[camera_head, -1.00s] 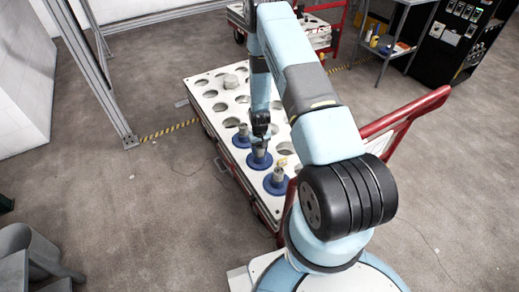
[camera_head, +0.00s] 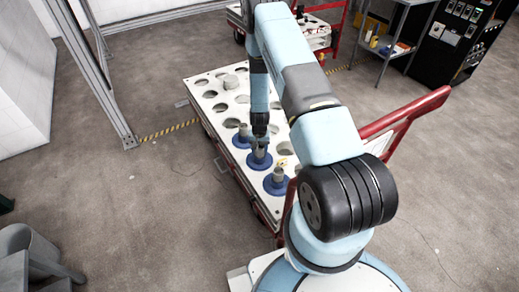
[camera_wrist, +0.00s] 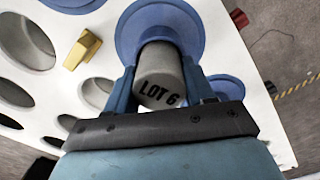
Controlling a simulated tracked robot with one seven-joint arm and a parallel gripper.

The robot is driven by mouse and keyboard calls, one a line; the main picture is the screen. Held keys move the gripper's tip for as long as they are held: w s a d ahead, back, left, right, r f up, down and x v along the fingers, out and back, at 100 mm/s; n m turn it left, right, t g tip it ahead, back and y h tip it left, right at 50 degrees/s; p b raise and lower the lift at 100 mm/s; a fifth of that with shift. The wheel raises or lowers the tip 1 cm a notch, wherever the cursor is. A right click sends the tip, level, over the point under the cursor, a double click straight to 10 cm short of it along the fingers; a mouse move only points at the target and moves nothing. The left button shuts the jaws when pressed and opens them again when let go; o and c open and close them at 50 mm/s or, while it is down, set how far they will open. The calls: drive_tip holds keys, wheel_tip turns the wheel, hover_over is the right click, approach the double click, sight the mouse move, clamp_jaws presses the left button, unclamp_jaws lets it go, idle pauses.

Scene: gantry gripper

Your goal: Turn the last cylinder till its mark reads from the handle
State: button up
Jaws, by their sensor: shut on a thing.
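My gripper (camera_wrist: 158,92) is shut on a grey cylinder (camera_wrist: 161,72), one finger on each side. The cylinder rises from a round blue flange (camera_wrist: 190,20). Its black mark "LOT 6" shows between the fingers, upright and slightly tilted in the wrist view. In the head view, my gripper (camera_head: 260,138) is over the middle of three blue-flanged cylinders in a row on the white cart top (camera_head: 208,122). The far cylinder (camera_head: 243,130) and near cylinder (camera_head: 278,174) stand free; their marks cannot be read. The cart's red handle (camera_head: 405,110) is at right.
A yellow piece (camera_wrist: 82,49) lies on the cart top near the held cylinder. Several open holes cover the cart top. A grey metal frame post (camera_head: 112,100) stands left of the cart. A second cart (camera_head: 315,35) and a shelf (camera_head: 385,48) are behind.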

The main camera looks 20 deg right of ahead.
drive_tip(key=shift+m, duration=0.3)
drive_tip(key=shift+m, duration=1.5)
drive_tip(key=shift+m, duration=1.5)
drive_tip(key=m, duration=0.2)
drive_tip(key=shift+m, duration=0.3)
